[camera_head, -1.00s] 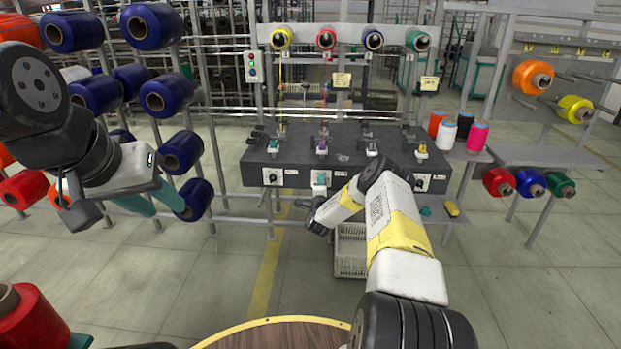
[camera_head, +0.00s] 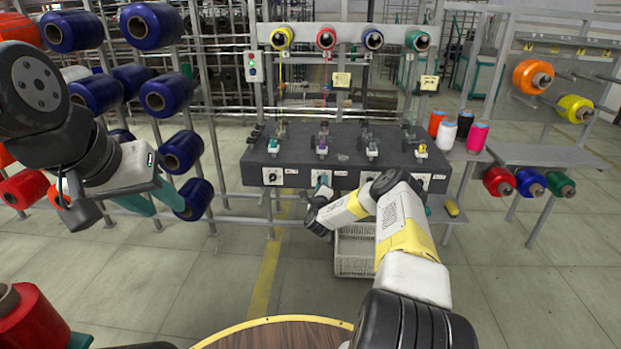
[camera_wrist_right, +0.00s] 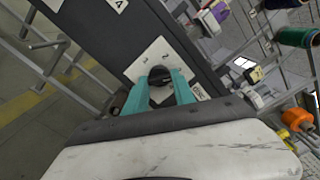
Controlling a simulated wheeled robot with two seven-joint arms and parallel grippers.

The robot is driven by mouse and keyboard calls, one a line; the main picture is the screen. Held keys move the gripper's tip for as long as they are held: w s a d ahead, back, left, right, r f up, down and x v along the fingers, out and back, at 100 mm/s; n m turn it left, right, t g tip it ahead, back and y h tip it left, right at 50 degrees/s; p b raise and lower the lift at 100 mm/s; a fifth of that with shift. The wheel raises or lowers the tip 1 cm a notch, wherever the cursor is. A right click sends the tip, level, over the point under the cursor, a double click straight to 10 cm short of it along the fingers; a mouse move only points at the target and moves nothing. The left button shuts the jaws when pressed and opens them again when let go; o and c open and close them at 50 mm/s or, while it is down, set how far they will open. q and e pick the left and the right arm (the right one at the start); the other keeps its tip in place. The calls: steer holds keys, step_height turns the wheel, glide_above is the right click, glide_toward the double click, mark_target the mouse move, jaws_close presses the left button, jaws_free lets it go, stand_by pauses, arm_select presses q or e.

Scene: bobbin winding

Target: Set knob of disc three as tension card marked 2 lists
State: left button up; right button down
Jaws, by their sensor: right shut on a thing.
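A dark machine bench (camera_head: 400,140) carries a row of knobs on white plates along its front. My right gripper (camera_head: 321,190) is at the second plate from the left. In the right wrist view its teal fingers (camera_wrist_right: 160,88) are shut on a black knob (camera_wrist_right: 160,73) on a white plate (camera_wrist_right: 150,55), which looks tilted there. The knob's pointer and scale are too small to read. Two yellow tension cards, one left (camera_head: 342,79) and one right (camera_head: 429,83), hang above the bench; their writing is unreadable. My left gripper (camera_head: 166,205) is open and empty near the blue bobbins.
Blue bobbins (camera_head: 166,97) on a rack stand close to my left arm. A white crate (camera_head: 353,258) sits under the bench. Coloured cones (camera_head: 477,136) stand on a side table at right. A round wooden table (camera_head: 275,335) is in front of me.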

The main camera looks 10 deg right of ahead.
steer(key=shift+f, duration=0.1)
steer(key=c, duration=1)
jaws_free()
steer(key=shift+c, duration=0.2)
steer(key=v, duration=0.7)
steer(key=shift+s, duration=0.4)
steer(key=shift+a, duration=0.15)
